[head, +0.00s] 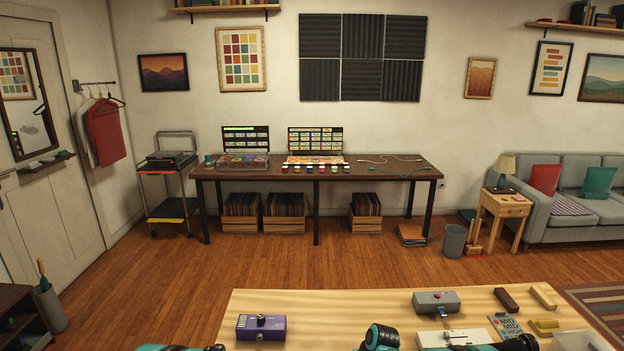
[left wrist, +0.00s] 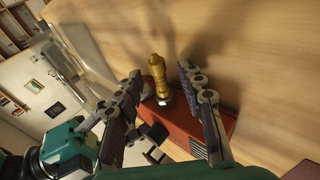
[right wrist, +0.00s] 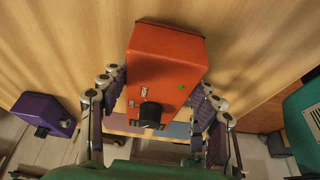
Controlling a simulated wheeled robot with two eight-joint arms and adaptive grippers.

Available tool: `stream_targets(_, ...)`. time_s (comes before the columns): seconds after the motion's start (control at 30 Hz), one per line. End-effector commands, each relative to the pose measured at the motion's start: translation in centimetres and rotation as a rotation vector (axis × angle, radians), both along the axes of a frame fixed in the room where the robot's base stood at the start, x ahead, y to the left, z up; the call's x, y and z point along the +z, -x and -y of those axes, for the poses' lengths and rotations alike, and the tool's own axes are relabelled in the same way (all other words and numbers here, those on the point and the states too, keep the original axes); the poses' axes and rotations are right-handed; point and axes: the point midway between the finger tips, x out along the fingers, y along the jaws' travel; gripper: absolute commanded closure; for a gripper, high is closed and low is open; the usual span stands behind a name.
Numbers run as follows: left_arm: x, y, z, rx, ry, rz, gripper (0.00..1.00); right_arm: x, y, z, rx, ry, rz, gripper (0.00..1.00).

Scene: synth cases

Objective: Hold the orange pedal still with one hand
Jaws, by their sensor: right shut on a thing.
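The orange pedal (right wrist: 168,62) is in the right wrist view, a box with a black knob and a small green mark. My right gripper (right wrist: 158,84) is shut on it, one finger along each side, and it appears to rest on the wooden table. In the left wrist view a gold plug-like piece (left wrist: 157,72) stands at a red-orange box (left wrist: 180,122); I cannot tell whether this is the same pedal. My left gripper (left wrist: 161,74) is open, its fingers on either side of the gold piece and apart from it. The head view does not show the pedal or either gripper's fingertips.
A purple box with a knob (head: 261,327) and a grey box (head: 436,302) are on the wooden table (head: 335,303). A dark brown block (head: 507,299) and a yellow piece (head: 545,325) lie at right. The table's middle has bare wood.

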Motion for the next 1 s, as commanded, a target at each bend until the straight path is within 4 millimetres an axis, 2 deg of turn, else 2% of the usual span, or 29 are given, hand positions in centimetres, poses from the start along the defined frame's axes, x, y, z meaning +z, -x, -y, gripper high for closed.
stream_targets(0.23,0.1,0.0,-0.1,0.000,0.000,0.000,0.61,0.0,0.0,0.0,0.000,0.000,0.000,0.73)
stream_targets(0.37,0.8,0.1,-0.8,0.002,0.000,-0.001,0.61,0.0,0.0,0.0,0.000,0.000,0.000,0.73)
stream_targets(0.8,7.0,1.6,-6.9,0.003,0.000,-0.001,0.61,0.0,0.0,0.0,0.000,0.001,0.000,0.73)
stream_targets(1.0,8.3,1.9,-8.2,0.001,0.000,-0.001,0.61,0.0,0.0,0.0,0.000,0.001,0.000,0.73)
